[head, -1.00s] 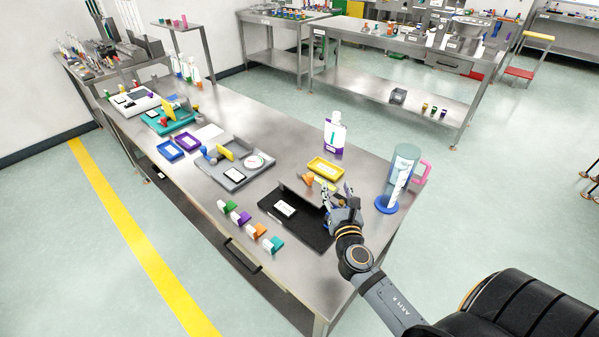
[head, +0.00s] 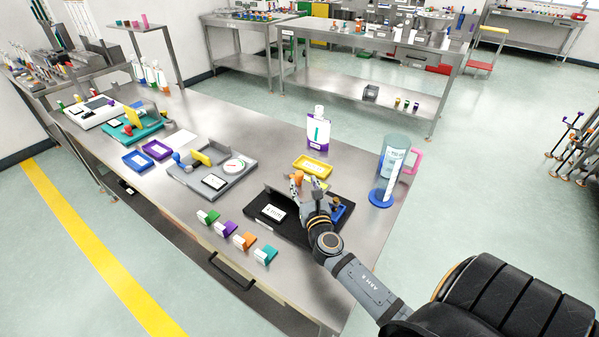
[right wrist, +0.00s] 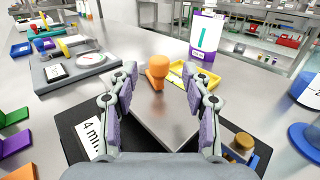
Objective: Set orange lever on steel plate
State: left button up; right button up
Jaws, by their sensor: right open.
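The orange lever (right wrist: 157,70) stands upright ahead of my right gripper (right wrist: 159,74), between the two fingertips in the picture and apart from both. In the head view the lever (head: 297,176) shows just left of the right gripper (head: 309,185). The right gripper is open and empty, with purple pads. The steel plate (right wrist: 158,112) shows as a grey metal surface between the fingers, beside the black base (right wrist: 72,142). In the head view the plate (head: 274,191) is partly hidden by my right arm. Whether the lever touches the plate is not clear. My left gripper is not in view.
A yellow tray (head: 313,166) lies just behind the lever, with a white and purple bottle (head: 318,130) beyond. A grey tray with a dial (head: 218,186) is left. Several coloured clips line the front edge.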

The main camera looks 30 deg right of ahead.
aim_at(300, 175)
jog(key=x, duration=0.6)
jog(key=shift+w, duration=0.1)
jog(key=shift+c, duration=0.2)
grip_shut()
